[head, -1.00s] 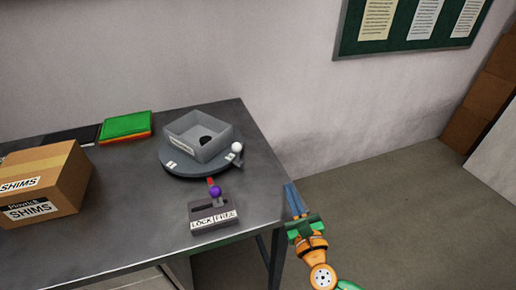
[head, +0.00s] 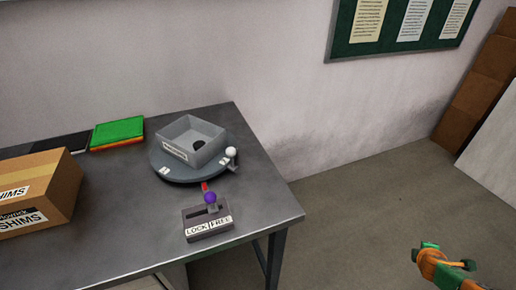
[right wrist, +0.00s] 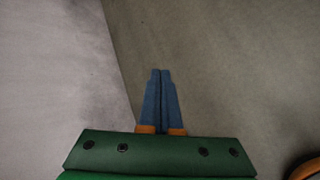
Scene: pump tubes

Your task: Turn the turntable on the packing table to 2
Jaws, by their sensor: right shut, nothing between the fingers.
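The turntable (head: 186,175) is a round grey disc on the packing table, with small white labels on its rim, too small to read. A knob with a white ball (head: 231,153) stands at its right edge. A red pointer (head: 205,187) lies at its front edge. In front is a lock box (head: 208,231) marked LOCK and FREE; its lever with a purple ball (head: 210,198) stands toward the FREE side. My right arm is at the lower right, away from the table. In the right wrist view my right gripper (right wrist: 160,72) is shut and empty. My left gripper is out of view.
A grey open bin (head: 207,142) sits on the turntable. A cardboard SHIMS box (head: 62,180) and green and red folders (head: 118,132) are to the left on the packing table (head: 130,240). A noticeboard (head: 345,45) hangs on the wall. Floor right of the table is clear.

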